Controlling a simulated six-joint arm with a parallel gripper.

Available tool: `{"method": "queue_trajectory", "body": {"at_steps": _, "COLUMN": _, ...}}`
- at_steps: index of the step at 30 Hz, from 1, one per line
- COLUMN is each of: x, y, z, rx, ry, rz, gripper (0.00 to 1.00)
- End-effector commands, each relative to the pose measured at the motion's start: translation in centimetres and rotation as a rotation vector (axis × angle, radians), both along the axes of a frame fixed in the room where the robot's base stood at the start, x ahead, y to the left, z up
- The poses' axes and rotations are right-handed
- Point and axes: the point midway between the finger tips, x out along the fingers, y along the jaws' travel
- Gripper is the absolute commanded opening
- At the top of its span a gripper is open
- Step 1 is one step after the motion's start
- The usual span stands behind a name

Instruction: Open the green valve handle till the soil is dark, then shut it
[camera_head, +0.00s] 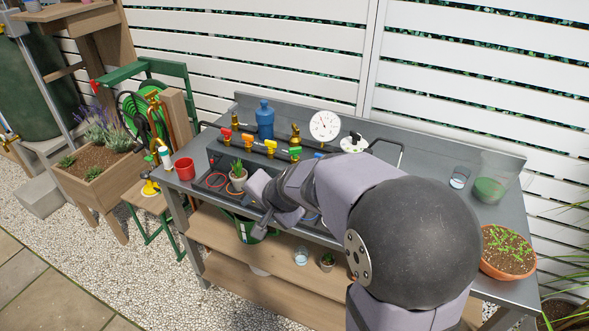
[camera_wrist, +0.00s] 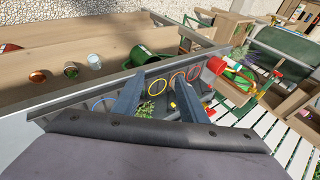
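The green valve handle (camera_head: 295,153) is at the right end of the row of coloured handles on the dark pipe at the back of the bench. My gripper (camera_head: 259,205) is in front of and below that row, near the bench's front edge, apart from the green handle. In the wrist view its two fingers (camera_wrist: 160,100) are spread with nothing gripped between them. A small potted plant (camera_head: 238,176) stands just left of the gripper; its leaves (camera_wrist: 144,109) show between the fingers in the wrist view. Its soil colour is too small to tell.
Red (camera_head: 226,133), orange (camera_head: 247,139) and yellow (camera_head: 270,145) handles sit left of the green one. A blue bottle (camera_head: 265,119) and white dial (camera_head: 324,126) stand behind. A red cup (camera_head: 185,168) is at the left. A seedling bowl (camera_head: 508,251) is at the right.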

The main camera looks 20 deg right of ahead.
Motion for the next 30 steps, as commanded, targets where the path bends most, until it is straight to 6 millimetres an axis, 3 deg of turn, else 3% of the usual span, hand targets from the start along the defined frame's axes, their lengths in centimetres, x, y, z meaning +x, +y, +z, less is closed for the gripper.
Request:
{"method": "queue_trajectory", "body": {"at_steps": 1, "x": 1.1, "y": -0.3, "z": -1.7, "rx": 0.059, "ry": -0.026, "rz": -0.071, "gripper": 0.39}}
{"method": "queue_trajectory", "body": {"at_steps": 15, "x": 8.8, "y": -4.9, "z": -1.6, "rx": 0.724, "ry": -0.246, "rz": -0.665, "gripper": 0.39}}
{"method": "queue_trajectory", "body": {"at_steps": 21, "x": 10.6, "y": -7.8, "z": -1.1, "rx": 1.047, "ry": -0.332, "rz": -0.859, "gripper": 0.39}}
{"method": "queue_trajectory", "body": {"at_steps": 30, "x": 11.4, "y": -12.5, "z": 0.0, "rx": 1.548, "ry": -0.429, "rz": -1.055, "gripper": 0.39}}
